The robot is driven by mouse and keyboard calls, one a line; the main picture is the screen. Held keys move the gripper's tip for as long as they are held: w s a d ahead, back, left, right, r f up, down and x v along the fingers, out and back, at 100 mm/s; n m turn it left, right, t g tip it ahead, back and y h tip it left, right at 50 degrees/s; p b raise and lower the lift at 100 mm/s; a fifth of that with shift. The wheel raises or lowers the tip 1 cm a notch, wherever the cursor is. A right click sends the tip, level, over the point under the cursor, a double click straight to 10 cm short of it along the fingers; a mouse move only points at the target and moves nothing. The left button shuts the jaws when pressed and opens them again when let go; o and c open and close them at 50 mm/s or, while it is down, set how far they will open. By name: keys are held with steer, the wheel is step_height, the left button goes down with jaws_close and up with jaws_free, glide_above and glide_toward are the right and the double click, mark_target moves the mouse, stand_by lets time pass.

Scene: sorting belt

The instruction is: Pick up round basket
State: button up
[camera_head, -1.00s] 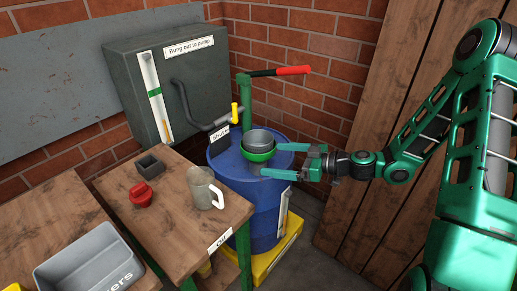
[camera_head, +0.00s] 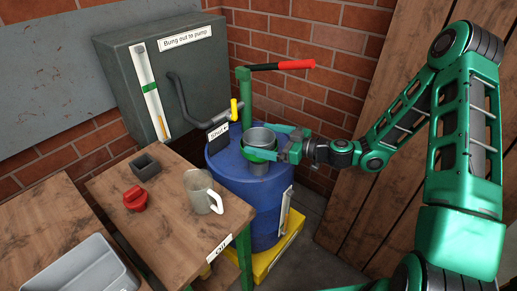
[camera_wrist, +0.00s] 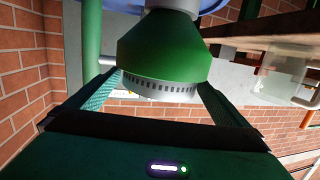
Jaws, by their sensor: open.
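The round basket (camera_head: 261,136) is a grey open-topped cylinder standing in the green funnel (camera_head: 264,159) above the blue drum (camera_head: 230,180). In the wrist view the grey basket (camera_wrist: 160,88) shows as a slotted band against the green funnel (camera_wrist: 160,55). My gripper (camera_head: 262,141) reaches in from the right, with one finger on each side of the basket. In the wrist view the open fingers of my gripper (camera_wrist: 155,98) flank the band and the funnel's wide end. Whether they touch it I cannot tell.
A pump with a red handle (camera_head: 283,65) rises behind the basket. A "Shut" tag (camera_head: 218,131) and a yellow-handled valve (camera_head: 234,109) are close at left. A wooden table (camera_head: 178,228) holds a clear jug (camera_head: 202,192), a red part (camera_head: 136,198) and a dark box (camera_head: 146,168).

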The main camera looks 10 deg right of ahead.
mark_target(247, 135)
steer(key=shift+x, duration=2.9)
steer(key=shift+d, duration=0.1)
steer(key=c, duration=1)
